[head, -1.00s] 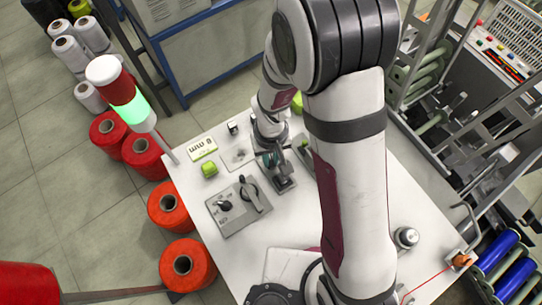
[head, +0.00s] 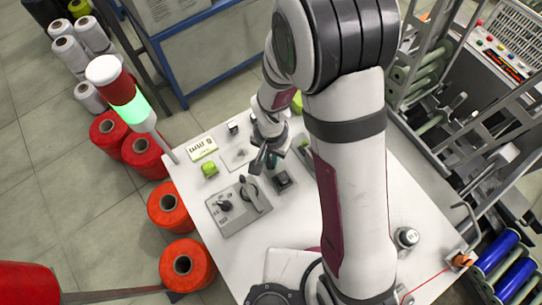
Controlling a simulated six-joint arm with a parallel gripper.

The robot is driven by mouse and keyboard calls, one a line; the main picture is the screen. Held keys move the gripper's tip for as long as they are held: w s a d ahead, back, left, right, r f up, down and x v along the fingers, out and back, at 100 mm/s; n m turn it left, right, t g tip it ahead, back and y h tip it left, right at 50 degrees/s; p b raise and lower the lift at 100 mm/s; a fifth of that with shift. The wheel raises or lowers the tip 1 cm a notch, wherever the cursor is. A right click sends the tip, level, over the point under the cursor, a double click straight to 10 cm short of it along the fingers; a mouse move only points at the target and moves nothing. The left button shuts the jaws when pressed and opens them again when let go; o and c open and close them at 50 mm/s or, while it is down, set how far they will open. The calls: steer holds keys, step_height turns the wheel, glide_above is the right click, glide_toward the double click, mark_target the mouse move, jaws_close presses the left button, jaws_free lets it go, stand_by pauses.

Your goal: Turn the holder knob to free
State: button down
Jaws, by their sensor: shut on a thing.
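A grey control plate (head: 240,223) lies on the white table with two dark knobs on it. The smaller knob (head: 224,205) is on its left, and a larger lever-shaped knob (head: 252,194) is on its right. I cannot read the labels well enough to tell which is the holder knob. My gripper (head: 262,163) is just beyond the larger knob in the picture, pointing down toward the table. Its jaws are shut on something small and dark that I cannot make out. I cannot tell whether it touches the larger knob.
A dark square base (head: 283,180) stands right of the gripper. A signal tower (head: 124,95) glows green. Orange spools (head: 187,265) stand beside the table (head: 215,262). My arm hides the table's middle.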

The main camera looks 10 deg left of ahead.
stand_by(0.4)
steer(key=c, duration=0.9)
jaws_free()
step_height(320, 180, up, 16)
steer(key=shift+f, duration=0.1)
